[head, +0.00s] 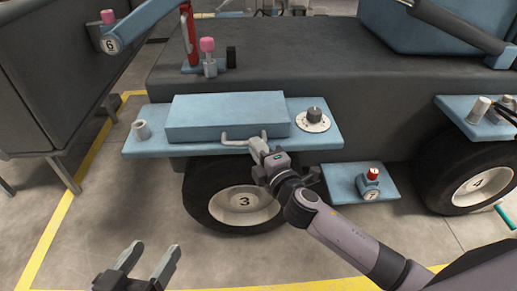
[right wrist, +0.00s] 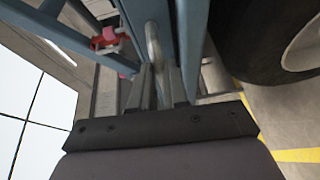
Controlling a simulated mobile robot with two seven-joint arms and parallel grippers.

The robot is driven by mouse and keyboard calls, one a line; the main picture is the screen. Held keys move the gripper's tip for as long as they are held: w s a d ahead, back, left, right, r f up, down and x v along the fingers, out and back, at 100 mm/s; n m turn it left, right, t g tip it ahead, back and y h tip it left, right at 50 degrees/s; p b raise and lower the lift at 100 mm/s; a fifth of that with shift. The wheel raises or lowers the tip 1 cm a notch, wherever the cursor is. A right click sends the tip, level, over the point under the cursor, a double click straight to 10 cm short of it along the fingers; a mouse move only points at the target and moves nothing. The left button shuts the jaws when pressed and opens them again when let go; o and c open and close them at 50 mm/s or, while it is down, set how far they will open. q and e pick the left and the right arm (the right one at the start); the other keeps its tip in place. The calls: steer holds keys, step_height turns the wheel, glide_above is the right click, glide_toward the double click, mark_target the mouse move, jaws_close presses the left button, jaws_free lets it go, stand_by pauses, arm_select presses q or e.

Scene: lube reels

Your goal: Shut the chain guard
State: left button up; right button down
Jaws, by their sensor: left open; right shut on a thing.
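The chain guard appears to be the long blue box-like cover (head: 228,113) on the blue shelf (head: 330,137) above wheel 3. A pale bar handle (head: 234,143) runs along its front lower edge. My right gripper (head: 259,146) is shut on this handle, reaching up from the lower right. In the right wrist view the handle (right wrist: 153,45) runs in between the fingers of the right gripper (right wrist: 160,88). The cover looks flat on the shelf, but I cannot tell whether a gap is left. My left gripper (head: 153,258) is open and empty at the bottom left, apart from everything.
A round dial with a dark knob (head: 314,115) sits right of the cover, and a grey cup-like fitting (head: 142,130) left of it. A lower blue shelf holds a red-capped gauge (head: 370,183). Wheel 3 (head: 243,203) is below. Floor at the left is clear.

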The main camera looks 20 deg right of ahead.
arm_select(q)
steer(key=shift+f, duration=0.1)
arm_select(e)
steer(key=shift+s+f, duration=0.15)
steer(key=shift+f, duration=0.55)
steer(key=c, duration=1.1)
jaws_free()
steer(key=shift+a+f, duration=0.1)
steer(key=shift+r, duration=0.2)
arm_select(q)
steer(key=shift+w+d+g+p, duration=0.2)
steer(key=shift+d+g+p, duration=0.25)
steer(key=shift+p, duration=0.4)
arm_select(e)
steer(key=shift+v, duration=3.45)
arm_select(q)
steer(key=shift+n, duration=0.3)
arm_select(e)
steer(key=shift+r, duration=0.1)
